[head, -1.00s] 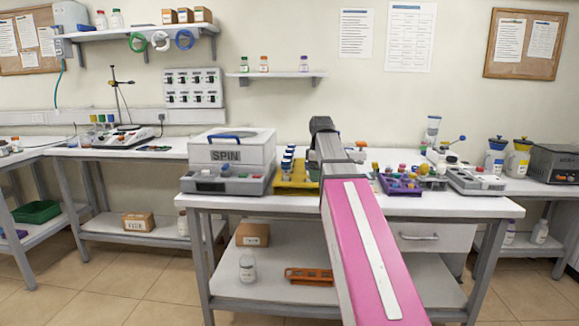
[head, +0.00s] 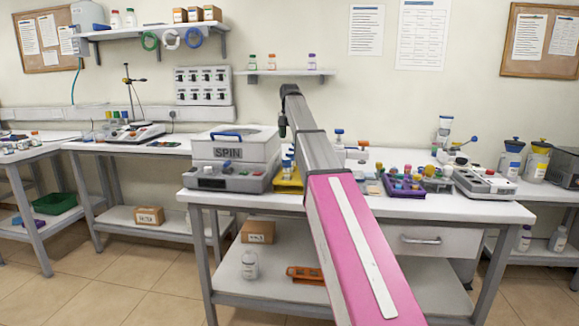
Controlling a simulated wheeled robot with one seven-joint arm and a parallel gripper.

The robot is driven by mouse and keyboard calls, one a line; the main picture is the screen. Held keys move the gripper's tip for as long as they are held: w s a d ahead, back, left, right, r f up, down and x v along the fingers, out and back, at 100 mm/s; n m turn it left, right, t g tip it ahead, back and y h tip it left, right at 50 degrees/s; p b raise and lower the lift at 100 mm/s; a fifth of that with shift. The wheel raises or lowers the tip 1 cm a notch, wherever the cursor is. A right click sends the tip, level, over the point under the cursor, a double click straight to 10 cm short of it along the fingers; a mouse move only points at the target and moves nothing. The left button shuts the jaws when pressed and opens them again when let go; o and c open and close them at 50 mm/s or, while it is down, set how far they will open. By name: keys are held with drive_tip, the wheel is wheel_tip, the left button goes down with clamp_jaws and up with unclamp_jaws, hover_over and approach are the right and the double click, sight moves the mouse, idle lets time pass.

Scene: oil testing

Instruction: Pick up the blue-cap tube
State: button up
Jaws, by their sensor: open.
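The yellow rack (head: 288,187) stands on the middle bench, right of the SPIN machine. Only its left part shows past my arm. A small patch of a blue-capped tube (head: 287,163) shows above it; the other tubes seen there earlier are hidden behind my arm. My arm reaches up and forward over the bench, and its dark far part bends down in front of the wall, left of the grey link. My gripper's fingers cannot be made out, and I see nothing held.
The SPIN machine (head: 233,160) stands close left of the rack. Right of my arm are a purple rack (head: 402,187) with several coloured caps, a blue-capped item (head: 339,132) and a grey device (head: 490,184). A wall shelf (head: 284,73) hangs behind.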

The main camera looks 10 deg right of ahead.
sight(290, 153)
wheel_tip(290, 153, down, 4)
drive_tip(key=shift+s+a+f, duration=0.1)
drive_tip(key=shift+f, duration=0.15)
drive_tip(key=shift+d+f, duration=0.15)
drive_tip(key=shift+f, duration=1.4)
drive_tip(key=shift+d+f, duration=0.1)
drive_tip(key=shift+f, duration=1.45)
drive_tip(key=c, duration=1.1)
